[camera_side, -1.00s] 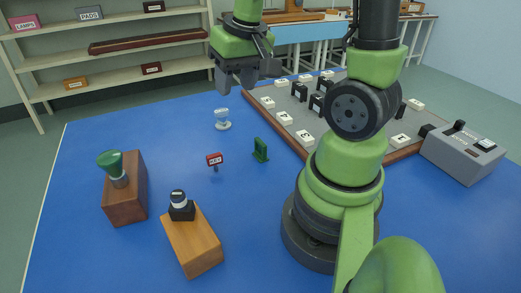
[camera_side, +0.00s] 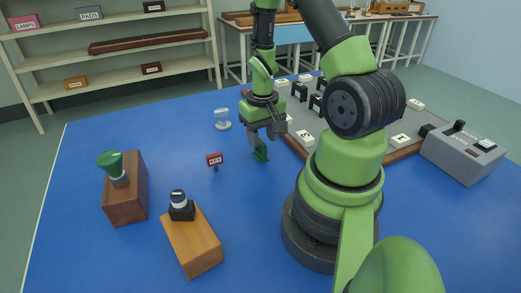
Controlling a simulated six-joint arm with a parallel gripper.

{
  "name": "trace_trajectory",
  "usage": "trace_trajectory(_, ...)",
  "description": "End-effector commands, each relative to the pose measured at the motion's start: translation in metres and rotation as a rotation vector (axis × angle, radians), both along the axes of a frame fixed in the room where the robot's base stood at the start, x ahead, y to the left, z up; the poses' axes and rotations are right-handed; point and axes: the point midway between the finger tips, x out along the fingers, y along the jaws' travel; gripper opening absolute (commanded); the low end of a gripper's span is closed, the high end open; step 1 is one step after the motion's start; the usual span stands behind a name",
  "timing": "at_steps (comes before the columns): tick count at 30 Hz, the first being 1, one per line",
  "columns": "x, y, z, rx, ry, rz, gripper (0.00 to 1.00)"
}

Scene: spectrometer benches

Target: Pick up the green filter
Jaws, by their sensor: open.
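The green filter (camera_side: 261,154) stands on the blue table near the middle of the side view. It is a small dark green upright piece on a foot. My gripper (camera_side: 263,139) is directly above it, pointing down, with its fingers apart. The fingertips are close to the filter's top and hide its upper part. I cannot tell whether the fingers are around the filter or just above it.
A red KEY sign (camera_side: 215,160) stands to the left of the filter, and a white glass piece (camera_side: 222,119) behind left. A grey board (camera_side: 310,126) with labelled blocks lies to the right. Wooden blocks (camera_side: 190,241) with fittings stand front left. The blue table between is clear.

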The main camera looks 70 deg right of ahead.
Motion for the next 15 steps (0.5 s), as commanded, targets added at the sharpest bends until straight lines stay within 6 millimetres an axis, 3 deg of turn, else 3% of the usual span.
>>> trace_trajectory(9,-0.002,0.000,-0.041,0.003,0.003,0.000,0.44)
trace_trajectory(15,-0.002,-0.001,-0.048,0.001,0.000,-0.001,0.44)
